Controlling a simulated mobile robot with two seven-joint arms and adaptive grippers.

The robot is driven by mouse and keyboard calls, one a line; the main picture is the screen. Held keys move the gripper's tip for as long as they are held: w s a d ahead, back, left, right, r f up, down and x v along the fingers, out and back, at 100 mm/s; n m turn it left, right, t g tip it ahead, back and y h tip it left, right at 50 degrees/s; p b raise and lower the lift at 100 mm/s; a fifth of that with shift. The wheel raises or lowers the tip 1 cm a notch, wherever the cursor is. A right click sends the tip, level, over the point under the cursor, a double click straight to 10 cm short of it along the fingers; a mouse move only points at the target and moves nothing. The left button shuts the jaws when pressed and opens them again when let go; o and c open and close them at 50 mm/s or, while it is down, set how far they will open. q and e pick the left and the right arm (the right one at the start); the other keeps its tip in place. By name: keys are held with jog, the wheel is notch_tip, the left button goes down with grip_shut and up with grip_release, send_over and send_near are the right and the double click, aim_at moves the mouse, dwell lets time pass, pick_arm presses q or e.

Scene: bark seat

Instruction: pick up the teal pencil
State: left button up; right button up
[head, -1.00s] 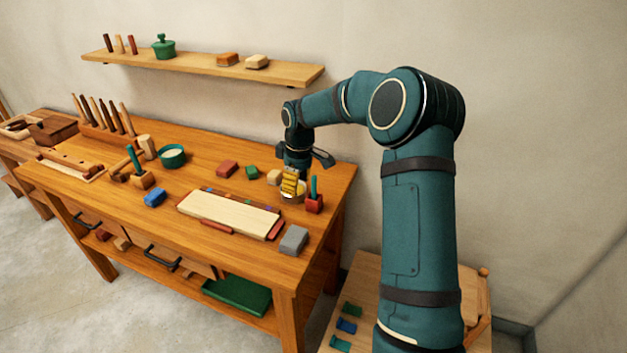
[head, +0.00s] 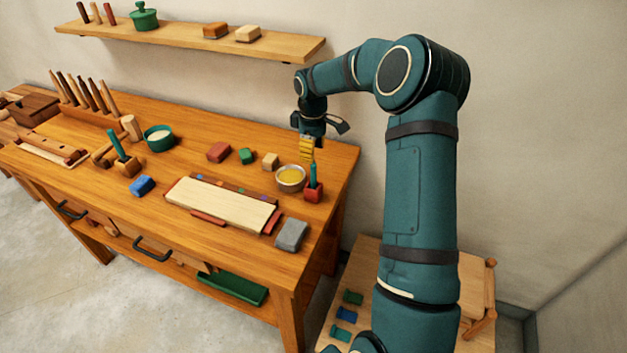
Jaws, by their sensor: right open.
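A thin teal stick (head: 313,174), which looks like a pencil, stands upright in a small red block (head: 314,193) near the right end of the bench. A second, thicker teal stick (head: 117,144) leans in a wooden block (head: 128,167) further left; I cannot tell for certain which is the pencil. My right gripper (head: 306,155), with yellow ribbed fingers pointing down, is open and appears empty. In the picture it is just above the teal stick in the red block and a small bowl with yellow contents (head: 290,177), apart from the stick. My left gripper is not in view.
A pale board (head: 220,205) lies at the bench front, with a grey block (head: 291,235) right of it. Red (head: 219,152), green (head: 246,156) and tan (head: 270,160) blocks sit behind. A wall shelf (head: 190,45) is above.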

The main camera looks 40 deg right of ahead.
aim_at(314, 164)
jog(key=shift+s+a+f, duration=0.1)
jog(key=shift+s+f, duration=0.05)
jog(key=shift+f, duration=1.6)
jog(key=shift+s+f, duration=0.1)
jog(key=shift+f, duration=1.65)
grip_shut()
jog(key=shift+r, duration=0.1)
